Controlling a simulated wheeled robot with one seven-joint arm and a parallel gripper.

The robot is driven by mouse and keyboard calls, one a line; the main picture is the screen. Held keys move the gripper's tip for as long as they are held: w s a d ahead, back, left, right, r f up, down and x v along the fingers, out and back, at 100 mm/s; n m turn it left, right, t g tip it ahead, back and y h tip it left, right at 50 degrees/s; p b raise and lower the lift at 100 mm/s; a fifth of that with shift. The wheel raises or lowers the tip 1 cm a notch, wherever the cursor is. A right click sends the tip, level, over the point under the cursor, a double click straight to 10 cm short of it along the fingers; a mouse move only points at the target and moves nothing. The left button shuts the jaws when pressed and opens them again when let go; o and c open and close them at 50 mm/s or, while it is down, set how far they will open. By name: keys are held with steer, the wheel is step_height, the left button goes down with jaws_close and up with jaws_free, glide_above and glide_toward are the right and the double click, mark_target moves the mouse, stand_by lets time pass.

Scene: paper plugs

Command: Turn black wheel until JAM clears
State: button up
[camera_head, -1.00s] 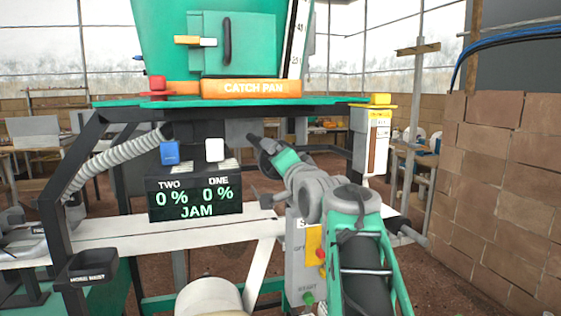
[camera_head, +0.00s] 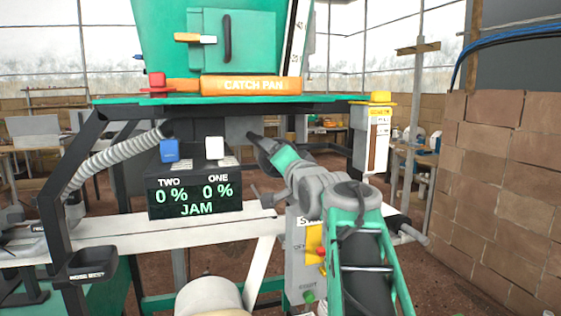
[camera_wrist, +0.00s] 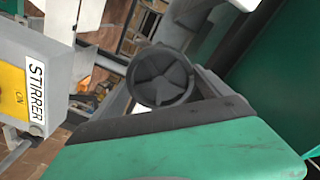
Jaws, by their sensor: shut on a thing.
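The black wheel (camera_wrist: 162,77), round with spokes, shows in the middle of the wrist view, at the end of my gripper. My gripper (camera_head: 257,142) reaches under the green machine in the head view, shut on the wheel; its exact hold on the rim is hard to see. The wheel cannot be made out clearly in the head view. The dark display (camera_head: 194,197) reads TWO 0 %, ONE 0 % and JAM in green.
A grey STIRRER switch box (camera_head: 305,262) with a yellow panel stands beside my arm; it also shows in the wrist view (camera_wrist: 58,55). An orange catch pan (camera_head: 251,87) is above. A white beam (camera_head: 150,232) crosses below the display. A brick wall (camera_head: 500,200) stands at right.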

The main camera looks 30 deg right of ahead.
steer(key=n+b, duration=0.3)
steer(key=n, duration=0.2)
steer(key=shift+b, duration=0.3)
steer(key=o, duration=1.2)
steer(key=shift+s, duration=0.1)
steer(key=shift+b+v, duration=0.95)
steer(key=shift+v, duration=0.95)
steer(key=shift+a, duration=0.1)
